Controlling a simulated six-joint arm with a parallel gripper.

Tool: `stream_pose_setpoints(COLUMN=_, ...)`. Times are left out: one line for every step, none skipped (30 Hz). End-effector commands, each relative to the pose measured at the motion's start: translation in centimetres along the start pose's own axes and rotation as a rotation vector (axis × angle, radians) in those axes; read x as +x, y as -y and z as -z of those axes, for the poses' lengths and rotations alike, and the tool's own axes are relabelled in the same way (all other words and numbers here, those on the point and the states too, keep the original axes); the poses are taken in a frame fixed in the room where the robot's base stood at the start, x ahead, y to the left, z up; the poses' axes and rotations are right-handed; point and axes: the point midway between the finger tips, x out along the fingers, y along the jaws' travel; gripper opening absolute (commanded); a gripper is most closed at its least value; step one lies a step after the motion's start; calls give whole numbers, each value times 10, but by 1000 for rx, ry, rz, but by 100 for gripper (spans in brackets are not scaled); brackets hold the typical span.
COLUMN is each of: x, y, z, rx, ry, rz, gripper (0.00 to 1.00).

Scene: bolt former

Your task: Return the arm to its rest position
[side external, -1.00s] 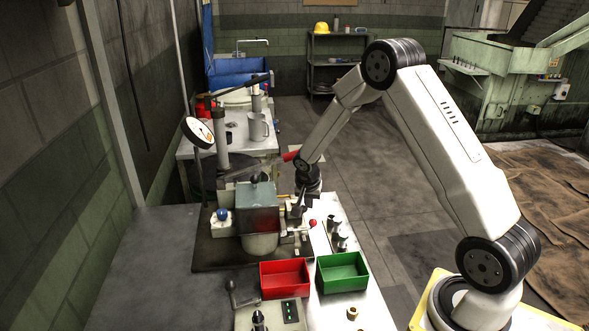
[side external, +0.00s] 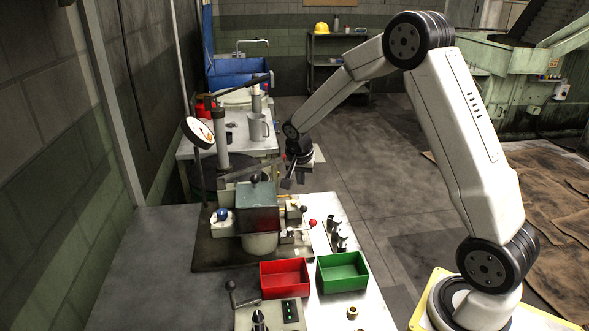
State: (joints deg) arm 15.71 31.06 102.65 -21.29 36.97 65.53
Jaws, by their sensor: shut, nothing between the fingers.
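My arm reaches from its base at the right, up over the elbow and down to the left. My gripper (side external: 288,182) points down behind the bolt former (side external: 258,205), near the far edge of the bench. It looks small and dark, and its fingers are close together with nothing seen between them. It appears above the bench top and clear of the machine, though the exact gap is hard to judge.
A red bin (side external: 285,279) and a green bin (side external: 342,272) stand at the bench front. A grey mug (side external: 257,128) stands on the rear table. Open floor (side external: 385,165) lies right of the bench.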

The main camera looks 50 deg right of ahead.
Motion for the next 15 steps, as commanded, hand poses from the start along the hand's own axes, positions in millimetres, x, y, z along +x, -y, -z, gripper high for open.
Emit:
stream_pose_setpoints(x=0, y=0, z=0, rx=0, ry=0, rz=0, gripper=0)
stream_pose_setpoints(x=0, y=0, z=0, rx=0, ry=0, rz=0, gripper=0)
stream_pose_setpoints(x=0, y=0, z=0, rx=0, ry=0, rz=0, gripper=0)
stream_pose_setpoints(x=0, y=0, z=0, rx=0, ry=0, rz=0, gripper=0)
stream_pose_setpoints(x=0, y=0, z=0, rx=0, ry=0, rz=0, gripper=0)
stream_pose_setpoints(x=0, y=0, z=0, rx=0, ry=0, rz=0, gripper=0)
stream_pose_setpoints(x=0, y=0, z=0, rx=-1, ry=0, rz=1, gripper=0)
stream_pose_setpoints(x=0, y=0, z=-1, rx=-4, ry=0, rz=1, gripper=0)
stream_pose_setpoints(x=-1, y=0, z=-2, rx=-10, ry=2, rz=3, gripper=0)
stream_pose_setpoints(x=-2, y=0, z=-4, rx=-17, ry=3, rz=5, gripper=0)
stream_pose_setpoints(x=-2, y=0, z=-6, rx=-27, ry=5, rz=7, gripper=0)
stream_pose_setpoints(x=-4, y=-1, z=-9, rx=-43, ry=8, rz=11, gripper=0)
stream_pose_setpoints(x=-6, y=-1, z=-12, rx=-60, ry=11, rz=16, gripper=0)
stream_pose_setpoints(x=-8, y=-1, z=-17, rx=-79, ry=14, rz=21, gripper=0)
stream_pose_setpoints(x=-10, y=-2, z=-23, rx=-109, ry=19, rz=28, gripper=0)
